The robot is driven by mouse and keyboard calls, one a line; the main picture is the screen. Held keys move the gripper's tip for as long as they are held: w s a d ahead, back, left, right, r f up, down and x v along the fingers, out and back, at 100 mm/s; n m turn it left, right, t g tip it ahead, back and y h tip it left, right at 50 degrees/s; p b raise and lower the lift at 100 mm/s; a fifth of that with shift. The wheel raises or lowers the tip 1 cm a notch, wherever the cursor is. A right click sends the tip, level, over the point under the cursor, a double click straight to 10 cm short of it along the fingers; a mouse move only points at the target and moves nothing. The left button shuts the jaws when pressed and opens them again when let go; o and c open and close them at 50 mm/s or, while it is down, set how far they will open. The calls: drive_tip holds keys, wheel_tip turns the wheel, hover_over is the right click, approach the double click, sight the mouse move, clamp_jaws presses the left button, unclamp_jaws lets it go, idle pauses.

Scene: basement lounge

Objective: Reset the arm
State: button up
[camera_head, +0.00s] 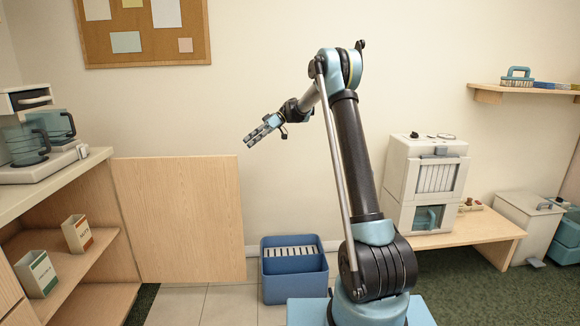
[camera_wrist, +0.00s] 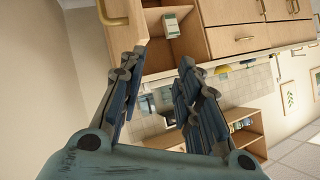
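My arm rises from its base in the middle of the head camera view, bends at the elbow and reaches to the left. My gripper (camera_head: 262,131) is in mid-air in front of the bare wall, pointing left and slightly down, clear of all furniture. In the wrist view my gripper (camera_wrist: 158,72) has its two fingers spread apart, with nothing between them. The wrist picture is tilted and shows an open cabinet behind the fingers.
An open cabinet door (camera_head: 180,220) juts out at the left, beside a counter with a coffee machine (camera_head: 35,140). A blue bin (camera_head: 293,275) stands on the floor beside my base. A white appliance (camera_head: 428,180) sits on a low bench at the right. A wall shelf (camera_head: 490,91) is above right.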

drive_tip(key=s+d+r+m+t+h, duration=0.2)
drive_tip(key=s+d+m, duration=0.3)
drive_tip(key=s+d, duration=0.55)
drive_tip(key=s+d+r+m+t+h, duration=0.1)
drive_tip(key=s+d+m+t+h, duration=0.2)
drive_tip(key=s+d+m, duration=0.75)
drive_tip(key=s+d+f+t+h, duration=0.1)
drive_tip(key=s+d+f, duration=0.4)
drive_tip(key=s, duration=0.4)
drive_tip(key=s+d+f+m+t+h, duration=0.1)
drive_tip(key=s+d+f, duration=0.4)
drive_tip(key=s, duration=0.5)
drive_tip(key=s+d+f+m+t+h, duration=0.1)
drive_tip(key=s+d+f+h, duration=0.2)
drive_tip(key=s+d+f, duration=0.2)
drive_tip(key=s+f, duration=0.3)
drive_tip(key=s, duration=0.1)
drive_tip(key=shift+s+f, duration=0.2)
drive_tip(key=shift+s, duration=0.1)
drive_tip(key=shift+m, duration=0.25)
drive_tip(key=shift+w+f, duration=0.15)
drive_tip(key=shift+w, duration=0.25)
drive_tip(key=shift+a, duration=0.1)
